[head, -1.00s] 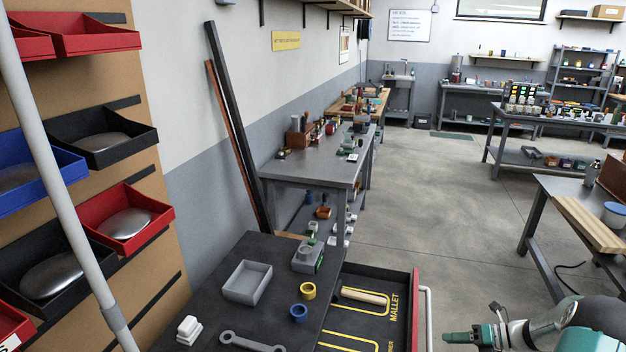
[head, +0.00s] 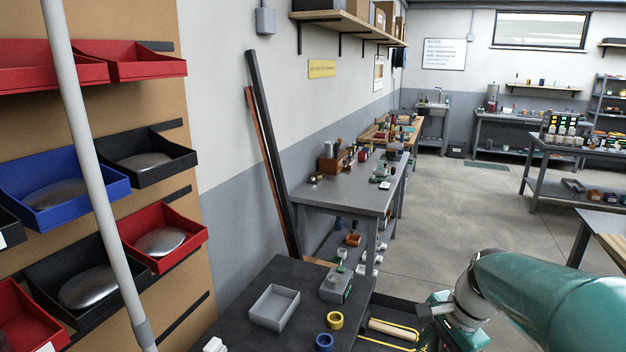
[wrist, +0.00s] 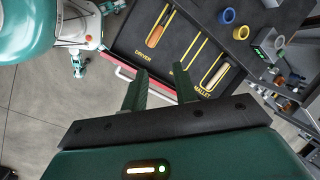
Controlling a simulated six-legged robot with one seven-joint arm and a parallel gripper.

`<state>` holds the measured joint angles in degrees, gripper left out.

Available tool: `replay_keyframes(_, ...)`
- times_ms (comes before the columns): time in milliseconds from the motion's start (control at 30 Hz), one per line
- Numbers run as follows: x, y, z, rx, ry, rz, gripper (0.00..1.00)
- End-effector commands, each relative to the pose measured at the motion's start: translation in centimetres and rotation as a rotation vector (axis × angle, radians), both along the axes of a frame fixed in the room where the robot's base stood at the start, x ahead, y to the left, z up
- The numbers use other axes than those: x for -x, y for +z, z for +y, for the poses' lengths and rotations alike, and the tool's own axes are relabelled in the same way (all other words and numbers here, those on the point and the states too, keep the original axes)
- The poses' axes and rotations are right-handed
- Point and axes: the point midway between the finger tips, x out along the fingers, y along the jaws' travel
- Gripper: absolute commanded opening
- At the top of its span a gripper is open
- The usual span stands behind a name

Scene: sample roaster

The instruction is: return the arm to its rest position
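My arm (head: 545,295), teal with grey joints, reaches in from the right edge of the head view, in front of the open drawer. In the wrist view, my gripper (wrist: 161,84) has its two green fingers apart with nothing between them. Behind them lies the dark drawer (wrist: 195,57) with yellow outlines. A wooden-handled tool (wrist: 156,35) lies in the outline marked DRIVER, and a wooden handle (wrist: 220,76) lies in the one marked MALLET. In the head view my arm hides part of the drawer.
A dark bench top (head: 250,303) holds a grey tray (head: 274,308), a yellow ring (head: 335,320), a blue ring (head: 324,342) and a grey box-like device (head: 336,286). Bins hang on the left wall board. Open floor (head: 440,215) lies beyond my arm.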

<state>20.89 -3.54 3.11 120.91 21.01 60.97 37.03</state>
Motion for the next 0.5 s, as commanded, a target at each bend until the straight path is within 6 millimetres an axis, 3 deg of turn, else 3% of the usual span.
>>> replay_keyframes(200,4.9,3.1,3.2,0.205,0.355,-0.169,0.29)
replay_keyframes(500,11.1,5.1,5.7,0.483,0.822,-0.380,0.29)
